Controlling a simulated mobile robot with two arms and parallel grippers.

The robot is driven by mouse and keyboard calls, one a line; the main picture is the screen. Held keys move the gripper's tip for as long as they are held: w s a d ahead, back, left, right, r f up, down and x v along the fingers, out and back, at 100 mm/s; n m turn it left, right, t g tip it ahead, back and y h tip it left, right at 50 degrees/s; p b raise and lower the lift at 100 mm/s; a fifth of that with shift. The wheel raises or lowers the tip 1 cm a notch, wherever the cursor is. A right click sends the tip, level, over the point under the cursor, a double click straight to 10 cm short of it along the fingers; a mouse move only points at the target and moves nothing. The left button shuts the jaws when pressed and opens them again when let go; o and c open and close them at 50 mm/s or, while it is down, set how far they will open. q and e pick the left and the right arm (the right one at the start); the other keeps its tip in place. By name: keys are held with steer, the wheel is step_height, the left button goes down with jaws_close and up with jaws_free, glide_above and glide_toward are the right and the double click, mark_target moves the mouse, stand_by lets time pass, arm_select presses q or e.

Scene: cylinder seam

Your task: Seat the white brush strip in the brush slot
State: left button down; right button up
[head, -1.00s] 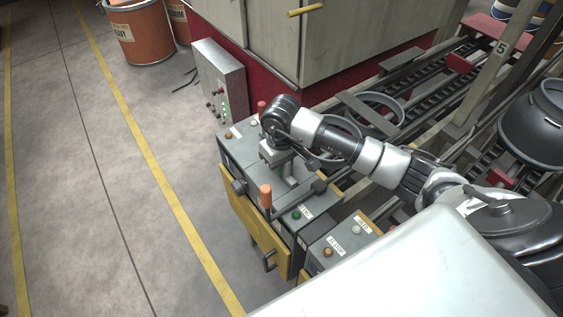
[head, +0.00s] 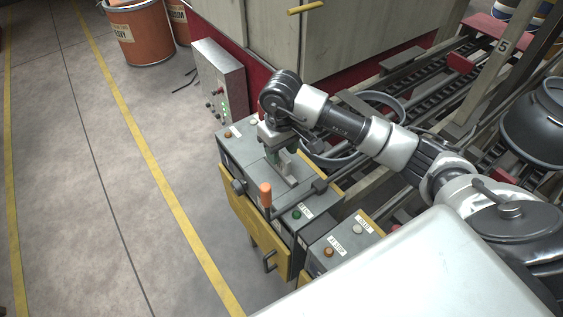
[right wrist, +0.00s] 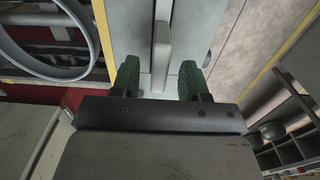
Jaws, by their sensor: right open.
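A pale, narrow upright bar (right wrist: 161,45), which looks like the white brush strip, stands on the grey console top in the right wrist view. It also shows in the head view (head: 291,168). My right gripper (right wrist: 159,82) is open, with one green finger on either side of the bar's line and a gap on both sides. In the head view my right gripper (head: 279,153) is over the console beside the bar. I cannot tell the brush slot apart from the console top, so how the strip sits in it is unclear. My left gripper is out of view.
A control box (head: 220,82) stands behind. Conveyor rails (head: 440,90) and a grey ring lie to the right.

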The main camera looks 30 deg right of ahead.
step_height(320, 180, up, 7)
steer(key=shift+b, duration=0.6)
